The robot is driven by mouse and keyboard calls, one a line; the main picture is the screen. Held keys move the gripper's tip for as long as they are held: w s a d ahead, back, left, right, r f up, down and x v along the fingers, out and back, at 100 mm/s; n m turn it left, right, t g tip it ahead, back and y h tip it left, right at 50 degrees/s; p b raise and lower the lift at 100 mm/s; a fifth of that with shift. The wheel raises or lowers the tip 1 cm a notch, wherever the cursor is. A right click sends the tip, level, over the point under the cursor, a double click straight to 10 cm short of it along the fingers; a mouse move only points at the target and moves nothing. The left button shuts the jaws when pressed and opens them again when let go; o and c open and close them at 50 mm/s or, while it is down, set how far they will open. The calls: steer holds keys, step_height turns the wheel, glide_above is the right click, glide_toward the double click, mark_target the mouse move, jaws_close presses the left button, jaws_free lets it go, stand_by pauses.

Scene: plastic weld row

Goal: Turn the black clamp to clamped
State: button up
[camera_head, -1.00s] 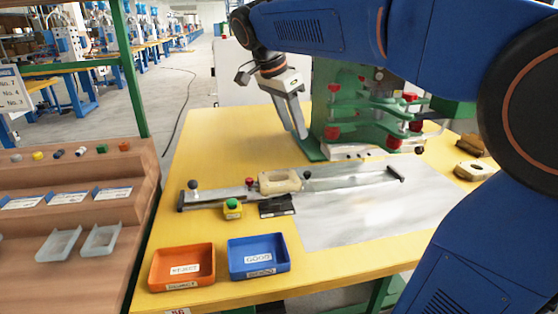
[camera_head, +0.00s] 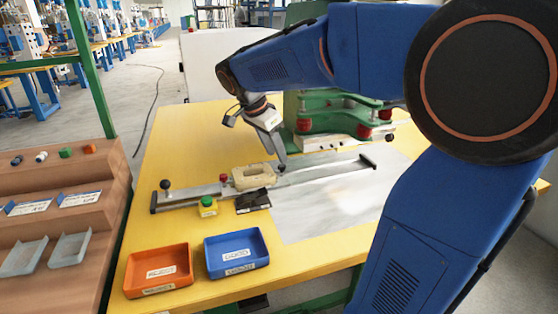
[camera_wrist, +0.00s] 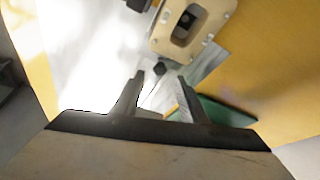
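The black clamp shows as a small black knob (camera_head: 282,168) on the metal slide fixture, just right of the beige plastic part (camera_head: 254,178). In the wrist view the black knob (camera_wrist: 159,68) lies between and slightly beyond the two fingertips, beside the beige part (camera_wrist: 207,38). My gripper (camera_head: 281,158) points down right above the knob in the head view. In the wrist view my gripper (camera_wrist: 160,80) is open, with a gap between its fingers and nothing held. I cannot tell whether a finger touches the knob.
A red knob (camera_head: 223,178) and a dark ball knob (camera_head: 166,184) stand on the fixture's left. The green machine (camera_head: 335,125) rises close behind my gripper.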

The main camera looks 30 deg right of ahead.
mark_target(279, 166)
steer(key=shift+x, duration=2.05)
jaws_close()
